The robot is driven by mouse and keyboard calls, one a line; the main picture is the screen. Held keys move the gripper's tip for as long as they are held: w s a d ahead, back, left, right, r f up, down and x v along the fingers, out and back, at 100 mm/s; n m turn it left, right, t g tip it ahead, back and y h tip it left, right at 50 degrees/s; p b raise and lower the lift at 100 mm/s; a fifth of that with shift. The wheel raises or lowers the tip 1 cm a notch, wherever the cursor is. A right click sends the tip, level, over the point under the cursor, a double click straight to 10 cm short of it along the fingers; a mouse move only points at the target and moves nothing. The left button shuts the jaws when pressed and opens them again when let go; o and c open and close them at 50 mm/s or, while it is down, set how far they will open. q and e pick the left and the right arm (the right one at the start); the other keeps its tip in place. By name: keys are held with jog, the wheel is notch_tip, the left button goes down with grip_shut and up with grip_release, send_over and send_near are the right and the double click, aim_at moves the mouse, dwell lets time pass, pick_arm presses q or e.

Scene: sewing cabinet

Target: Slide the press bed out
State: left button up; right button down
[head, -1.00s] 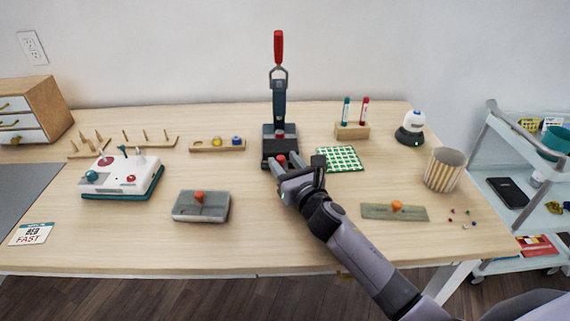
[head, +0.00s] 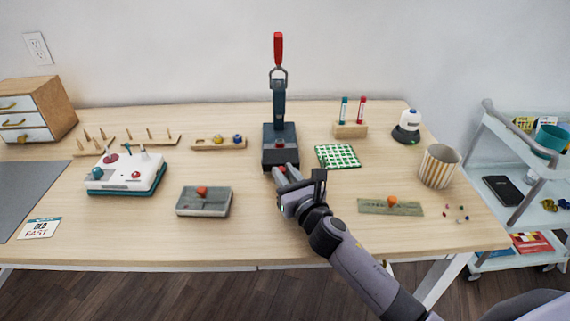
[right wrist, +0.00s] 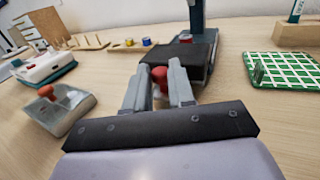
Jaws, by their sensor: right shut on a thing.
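The dark press (head: 279,98) stands upright at the back middle of the table, its red-tipped lever (head: 278,50) pointing up. Its dark press bed (head: 280,155) lies low at the front of the press and also shows in the right wrist view (right wrist: 186,55). The red knob (right wrist: 160,74) on the bed's front is between the fingers of my right gripper (right wrist: 158,92). My right gripper (head: 283,176) is shut on this knob, partly hiding it in the head view. My left gripper is not in view.
A grey block with an orange knob (head: 203,202) lies left of my right arm. A green checked plate (head: 337,156), striped cup (head: 438,167) and flat plate with an orange knob (head: 391,207) are to the right. The table directly in front of the press is otherwise clear.

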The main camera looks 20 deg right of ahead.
jog(key=shift+s+a+r, duration=0.1)
jog(key=shift+s+a, duration=0.05)
jog(key=shift+s, duration=0.35)
jog(key=shift+s+a, duration=0.15)
jog(key=shift+s, duration=0.35)
jog(key=shift+s+a, duration=0.15)
jog(key=shift+s, duration=0.4)
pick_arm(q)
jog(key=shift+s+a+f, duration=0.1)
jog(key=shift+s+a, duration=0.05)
pick_arm(e)
jog(key=shift+f, duration=0.2)
jog(key=shift+a, duration=0.1)
jog(key=c, duration=1)
grip_release()
jog(key=shift+s, duration=0.1)
jog(key=shift+s, duration=0.1)
